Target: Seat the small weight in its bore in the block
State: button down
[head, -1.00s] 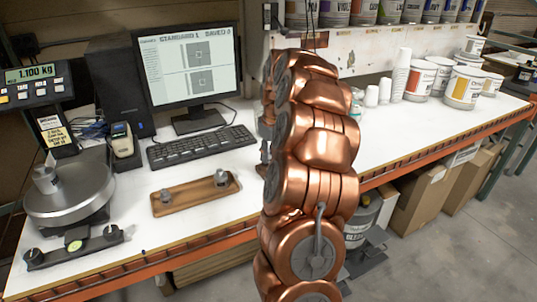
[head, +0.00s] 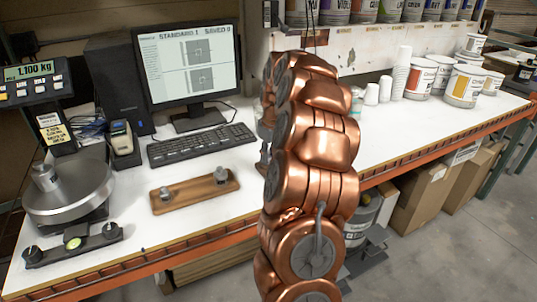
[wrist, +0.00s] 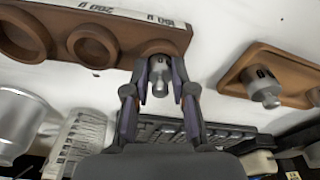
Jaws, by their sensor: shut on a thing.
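The small grey weight (wrist: 160,86) is held between the fingertips of my gripper (wrist: 161,74) in the wrist view. The brown block (wrist: 122,42) lies across the upper left of that view, with a large bore, a middle bore and a small bore in a row. The held weight is at the small bore (wrist: 152,47), overlapping its near edge in the picture. I cannot tell whether its lower end is inside. In the head view my copper arm hides the block, the held weight and most of the gripper.
A wooden tray (head: 190,200) carrying two grey weights lies left of my arm; it also shows in the wrist view (wrist: 238,68). A scale pan (head: 65,205) with a weight on it stands further left. The keyboard (head: 200,146) and monitor are behind. Cups and paint cans stand right.

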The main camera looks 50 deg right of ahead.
jog(key=shift+f, duration=0.25)
jog(key=c, duration=0.9)
grip_release()
jog(key=r, duration=0.4)
jog(key=s+r, duration=0.1)
jog(key=r, duration=0.7)
jog(key=shift+s, duration=0.4)
jog(key=shift+a, duration=0.1)
